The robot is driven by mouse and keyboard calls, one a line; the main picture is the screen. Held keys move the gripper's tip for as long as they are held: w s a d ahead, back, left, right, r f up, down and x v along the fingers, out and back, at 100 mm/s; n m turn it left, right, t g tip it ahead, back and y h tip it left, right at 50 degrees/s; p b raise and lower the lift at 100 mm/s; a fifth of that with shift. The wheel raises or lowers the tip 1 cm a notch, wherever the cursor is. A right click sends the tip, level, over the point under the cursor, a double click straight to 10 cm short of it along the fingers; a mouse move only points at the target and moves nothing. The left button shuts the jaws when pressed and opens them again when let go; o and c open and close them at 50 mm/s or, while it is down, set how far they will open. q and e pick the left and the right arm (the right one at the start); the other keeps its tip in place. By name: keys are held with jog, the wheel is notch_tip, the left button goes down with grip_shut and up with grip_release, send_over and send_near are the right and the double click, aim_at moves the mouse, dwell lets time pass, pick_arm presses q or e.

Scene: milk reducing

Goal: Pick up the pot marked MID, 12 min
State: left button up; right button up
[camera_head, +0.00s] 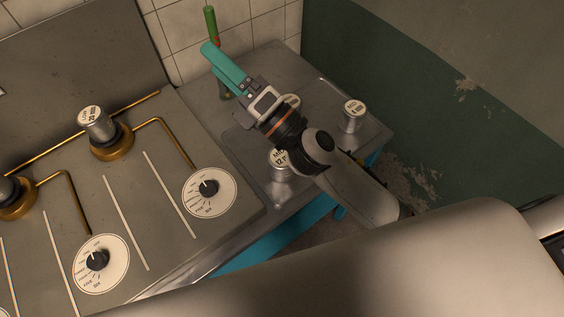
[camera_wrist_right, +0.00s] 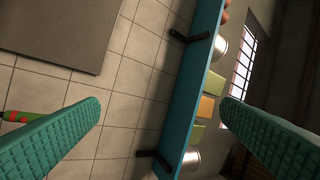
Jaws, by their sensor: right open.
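The pot marked MID, 12 min (camera_head: 279,168) is a small metal pot with a white label on top. It stands on the grey counter (camera_head: 325,98) right of the stove, partly covered by my right arm. My right gripper (camera_head: 217,62) has teal fingers and is beyond and above this pot, pointing away toward the tiled wall. In the right wrist view its fingers (camera_wrist_right: 160,102) are spread apart with nothing between them, and the pot does not show there. My left gripper is not in view.
Another pot (camera_head: 353,115) stands at the counter's right. A further pot (camera_head: 293,100) is mostly hidden behind my gripper. A pot marked LOW, 20 min (camera_head: 95,124) sits on a brass burner. A green bottle (camera_head: 211,24) stands behind my fingers. The wrist view shows a teal shelf (camera_wrist_right: 190,95).

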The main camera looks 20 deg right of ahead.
jog(key=s+a+n+g+y, duration=0.5)
jog(key=a+n+g+y, duration=0.3)
jog(key=n+g, duration=0.75)
jog(key=n+g+h, duration=0.3)
jog(key=n+h, duration=1.8)
jog(key=n, duration=0.3)
send_near(282, 160)
jog(key=shift+w+a+f+m, duration=0.15)
jog(key=shift+w+f+m, duration=0.1)
jog(key=shift+w, duration=0.35)
jog(key=shift+h, duration=0.3)
notch_tip(282, 160, down, 6)
jog(key=shift+r+p, duration=0.1)
jog(key=shift+p, duration=1)
notch_tip(282, 160, down, 5)
jog(key=shift+r+p, duration=0.1)
jog(key=shift+p, duration=0.95)
jog(key=shift+f, duration=0.5)
jog(key=c, duration=1.2)
